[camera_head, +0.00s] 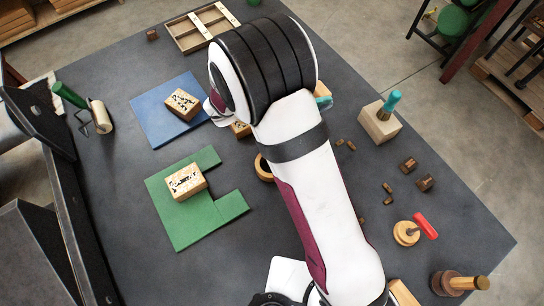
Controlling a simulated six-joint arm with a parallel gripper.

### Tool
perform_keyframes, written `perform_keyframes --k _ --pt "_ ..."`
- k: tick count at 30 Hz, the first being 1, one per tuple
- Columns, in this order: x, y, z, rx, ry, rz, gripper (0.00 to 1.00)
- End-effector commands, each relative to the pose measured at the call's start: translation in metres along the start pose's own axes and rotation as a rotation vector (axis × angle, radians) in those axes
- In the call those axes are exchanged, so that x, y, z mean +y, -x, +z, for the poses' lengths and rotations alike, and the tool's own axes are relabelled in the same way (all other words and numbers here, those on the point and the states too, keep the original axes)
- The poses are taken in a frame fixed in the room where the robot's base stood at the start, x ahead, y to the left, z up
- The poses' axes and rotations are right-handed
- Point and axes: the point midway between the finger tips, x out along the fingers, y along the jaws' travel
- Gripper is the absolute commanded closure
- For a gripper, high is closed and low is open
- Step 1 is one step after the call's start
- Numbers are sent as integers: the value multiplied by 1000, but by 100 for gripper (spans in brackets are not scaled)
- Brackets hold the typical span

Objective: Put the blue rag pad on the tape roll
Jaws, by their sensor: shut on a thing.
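My arm crosses the middle of the picture, and its wrist hides my gripper and whatever is in it. A tan ring (262,168), which looks like the tape roll, lies on the dark table just left of my arm, partly covered by it. I cannot clearly make out the blue rag pad. A small piece of teal and tan (323,102) shows just right of my wrist, mostly hidden, and I cannot tell what it is.
A blue mat (150,112) and a green mat (215,215) each bear a printed wooden block. A teal-topped piece (390,103) stands on a pale block (379,126). A divided wooden tray (187,41) lies at the back. Several small blocks and handled tools lie right of my arm.

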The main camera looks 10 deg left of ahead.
Motion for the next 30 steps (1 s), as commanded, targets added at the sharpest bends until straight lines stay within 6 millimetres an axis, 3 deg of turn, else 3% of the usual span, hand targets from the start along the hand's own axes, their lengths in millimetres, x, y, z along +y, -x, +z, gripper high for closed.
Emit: perform_keyframes --k 1,4,7,11,14,19,24,30 --pt "-19 22 -2 0 7 15 91" --pt "-62 54 -4 -1 11 29 91" --pt "-97 71 -2 0 14 39 91" --pt "-119 79 -1 0 18 45 91" --pt "-112 89 -16 0 22 47 91" --pt "-78 115 -63 0 22 46 91" --pt "-56 133 -93 0 20 43 91" --pt "-52 126 -125 -2 23 41 91"
